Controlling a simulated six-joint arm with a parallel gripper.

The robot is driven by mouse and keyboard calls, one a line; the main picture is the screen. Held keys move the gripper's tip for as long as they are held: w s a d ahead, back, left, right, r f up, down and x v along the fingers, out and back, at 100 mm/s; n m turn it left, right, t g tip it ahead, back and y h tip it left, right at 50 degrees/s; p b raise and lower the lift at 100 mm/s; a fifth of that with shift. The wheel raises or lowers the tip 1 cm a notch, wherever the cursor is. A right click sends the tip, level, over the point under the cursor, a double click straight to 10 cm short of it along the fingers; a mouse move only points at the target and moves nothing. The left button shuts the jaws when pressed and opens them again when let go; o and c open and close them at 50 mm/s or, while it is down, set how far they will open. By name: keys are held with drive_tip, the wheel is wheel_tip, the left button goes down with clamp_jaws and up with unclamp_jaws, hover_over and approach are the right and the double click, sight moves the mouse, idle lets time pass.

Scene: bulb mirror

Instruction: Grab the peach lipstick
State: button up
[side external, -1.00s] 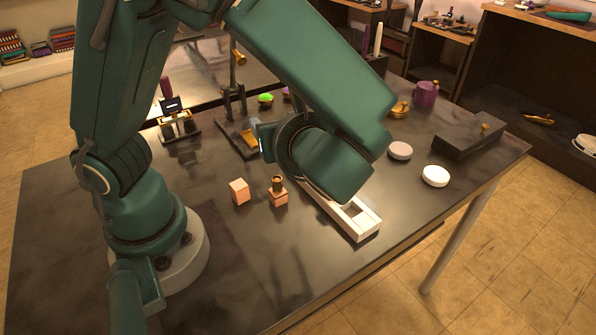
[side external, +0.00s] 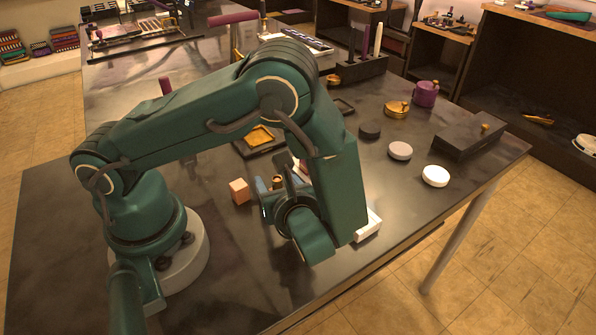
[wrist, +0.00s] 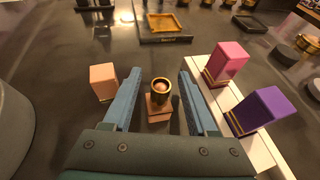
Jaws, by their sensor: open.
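The peach lipstick (wrist: 159,100) stands upright on the table, with a square peach base and a dark-and-gold round tube open at the top. In the wrist view it lies between the two blue fingers of my gripper (wrist: 160,76), with a visible gap on each side. My gripper is open and low over the table. In the side view the gripper (side external: 274,190) hides most of the lipstick; only its tube top (side external: 277,181) shows. A separate peach block (wrist: 103,80), likely its cap, stands left of the left finger; it also shows in the side view (side external: 239,191).
A white holder (wrist: 262,152) right of my gripper carries a pink lipstick piece (wrist: 228,62) and a purple one (wrist: 262,110), close to the right finger. A black tray with a gold pan (wrist: 164,24) lies beyond. Round pucks (side external: 400,150) stand farther right.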

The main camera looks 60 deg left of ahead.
drive_tip(key=shift+x, duration=0.8)
clamp_jaws()
